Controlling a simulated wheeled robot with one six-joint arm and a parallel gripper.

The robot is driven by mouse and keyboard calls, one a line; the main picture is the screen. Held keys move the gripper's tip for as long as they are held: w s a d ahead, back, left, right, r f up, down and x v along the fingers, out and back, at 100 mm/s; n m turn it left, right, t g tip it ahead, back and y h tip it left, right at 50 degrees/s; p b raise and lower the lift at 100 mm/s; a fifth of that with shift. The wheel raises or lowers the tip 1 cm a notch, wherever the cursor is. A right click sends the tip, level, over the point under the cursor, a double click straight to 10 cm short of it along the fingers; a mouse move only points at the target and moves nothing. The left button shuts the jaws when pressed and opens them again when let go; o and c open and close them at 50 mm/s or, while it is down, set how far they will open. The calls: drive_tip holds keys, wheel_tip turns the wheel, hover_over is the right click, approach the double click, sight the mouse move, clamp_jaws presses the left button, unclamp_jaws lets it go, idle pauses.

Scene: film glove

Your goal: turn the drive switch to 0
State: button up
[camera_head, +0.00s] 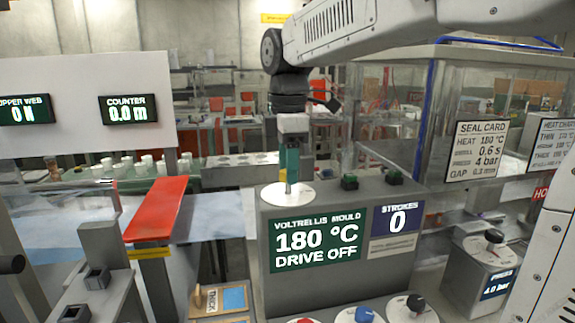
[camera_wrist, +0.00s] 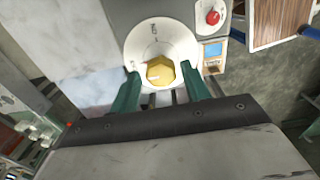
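A yellow knob (camera_wrist: 160,71) sits on a round white dial (camera_wrist: 139,45); small marks on the dial are too blurred to read. The dial (camera_head: 273,196) lies on top of the grey mould box. The box's display (camera_head: 317,240) reads 180 °C and DRIVE OFF. My gripper (camera_wrist: 161,72) points down over the dial, its green fingertips on either side of the knob with gaps between. In the head view my gripper (camera_head: 289,186) hides most of the knob. I cannot tell which mark the knob points to.
Two green buttons (camera_head: 350,182) sit on the box right of the dial. A STROKES display (camera_head: 398,221) reads 0. Red, blue and black knobs (camera_head: 415,303) stand in front below. A red bar (camera_head: 157,208) is at left. A clear-walled case (camera_head: 395,110) stands at right.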

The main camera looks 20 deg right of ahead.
drive_tip(key=shift+o, duration=0.2)
wheel_tip(320, 180, up, 8)
drive_tip(key=shift+f, duration=0.15)
idle(0.4)
